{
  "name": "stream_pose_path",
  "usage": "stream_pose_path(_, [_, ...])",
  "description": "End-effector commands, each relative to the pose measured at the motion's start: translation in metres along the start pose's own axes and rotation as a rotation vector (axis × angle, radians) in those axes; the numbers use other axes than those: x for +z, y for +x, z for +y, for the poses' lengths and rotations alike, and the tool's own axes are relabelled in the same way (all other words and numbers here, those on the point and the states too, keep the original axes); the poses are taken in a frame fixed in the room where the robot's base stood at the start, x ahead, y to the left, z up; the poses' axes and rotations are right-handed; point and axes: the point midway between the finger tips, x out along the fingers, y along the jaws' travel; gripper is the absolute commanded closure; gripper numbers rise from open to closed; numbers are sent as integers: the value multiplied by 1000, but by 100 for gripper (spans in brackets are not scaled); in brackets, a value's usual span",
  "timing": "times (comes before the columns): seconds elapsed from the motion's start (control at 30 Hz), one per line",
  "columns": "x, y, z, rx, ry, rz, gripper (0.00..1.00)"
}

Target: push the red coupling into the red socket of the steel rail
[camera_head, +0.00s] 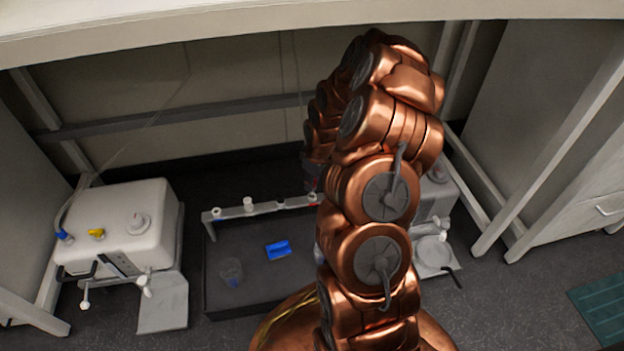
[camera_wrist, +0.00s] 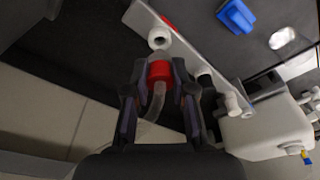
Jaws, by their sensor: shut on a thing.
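My gripper (camera_wrist: 159,66) is shut on the red coupling (camera_wrist: 160,72), with one finger on each side of it. A clear tube runs from the coupling back toward the wrist. Just ahead of the coupling in the wrist view is a white ring-shaped socket (camera_wrist: 160,38) on the steel rail (camera_wrist: 186,48), with a red mark beside it. A small gap shows between coupling and socket; their depth apart is hard to tell. In the head view, my arm hides most of my gripper and the right end of the rail (camera_head: 229,213).
Other white sockets stand along the rail, one (camera_wrist: 236,104) near a white bioreactor unit (camera_wrist: 266,128). A blue block (camera_head: 278,249) and a clear vessel (camera_head: 231,271) are on the dark tray (camera_head: 255,297). Another white unit (camera_head: 437,195) stands right of my arm.

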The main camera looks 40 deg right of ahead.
Motion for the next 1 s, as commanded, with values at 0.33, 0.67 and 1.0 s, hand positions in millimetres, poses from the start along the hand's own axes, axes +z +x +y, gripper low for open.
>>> stream_pose_path(0.33, [1,12,0,0,-2,0,99])
stream_pose_path(0.67, [2,12,0,-1,-1,-1,99])
stream_pose_path(1.0, [2,12,-1,-1,-1,-1,99])
